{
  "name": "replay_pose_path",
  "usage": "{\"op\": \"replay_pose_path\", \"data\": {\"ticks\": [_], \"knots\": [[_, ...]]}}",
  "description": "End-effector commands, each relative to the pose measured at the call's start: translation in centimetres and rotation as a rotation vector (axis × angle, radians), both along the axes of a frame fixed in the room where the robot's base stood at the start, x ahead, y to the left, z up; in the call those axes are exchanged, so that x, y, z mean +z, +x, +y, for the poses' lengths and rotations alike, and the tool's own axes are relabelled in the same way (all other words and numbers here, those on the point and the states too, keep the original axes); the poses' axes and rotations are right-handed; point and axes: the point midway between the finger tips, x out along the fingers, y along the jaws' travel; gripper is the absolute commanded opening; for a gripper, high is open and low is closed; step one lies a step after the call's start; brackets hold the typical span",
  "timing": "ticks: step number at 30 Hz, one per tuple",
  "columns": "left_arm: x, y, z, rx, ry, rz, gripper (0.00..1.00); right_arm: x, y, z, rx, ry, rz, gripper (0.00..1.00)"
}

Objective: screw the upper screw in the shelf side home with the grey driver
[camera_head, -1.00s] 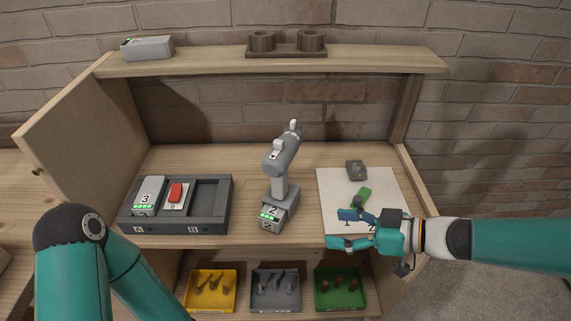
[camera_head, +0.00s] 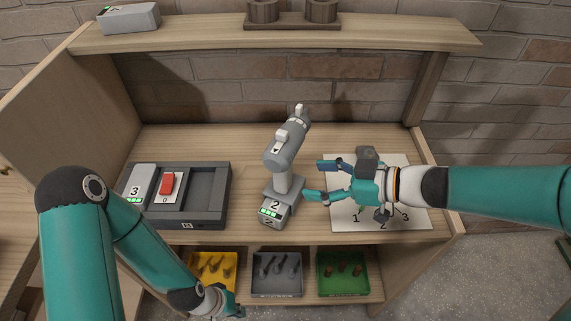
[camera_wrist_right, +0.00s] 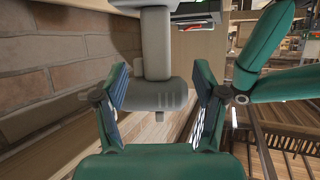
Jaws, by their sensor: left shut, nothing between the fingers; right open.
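The grey driver (camera_head: 287,150) stands upright on its base marked 2 on the bench, its nose pointing up and back. My right gripper (camera_head: 315,180) is open just right of the driver's handle, its fingers pointing toward it. In the right wrist view the driver's grey body (camera_wrist_right: 160,94) appears between the open fingers, apart from them as far as I can tell. My left gripper (camera_head: 232,311) is shut and empty at the bottom edge, partly cut off, near the yellow bin. A small dark knob-like spot (camera_head: 4,170) shows on the left panel; I cannot tell whether it is a screw.
A dark tray (camera_head: 205,205) holds a grey block marked 3 and a red-topped piece. A white sheet (camera_head: 415,215) numbered 1 to 3 lies right, partly under my right arm. Yellow, grey and green bins (camera_head: 345,290) sit below. The upper shelf (camera_head: 200,38) overhangs the bench.

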Motion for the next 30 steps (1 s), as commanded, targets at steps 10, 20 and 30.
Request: {"op": "replay_pose_path", "data": {"ticks": [10, 20, 30], "knots": [[-0.6, 0.0, 0.0, 0.0, 0.0, 0.0, 0.0, -1.6, 1.6, 3.4, -0.003, -0.001, 0.0, 0.71], [-0.9, 0.0, 0.0, 0.0, 0.0, -0.001, 0.0, -3.2, 3.5, 6.3, -0.001, -0.001, 0.001, 0.71], [-1.0, 0.0, 0.0, 0.0, 0.0, -0.001, 0.0, -3.7, 4.1, 7.4, -0.005, -0.001, 0.0, 0.71]]}}
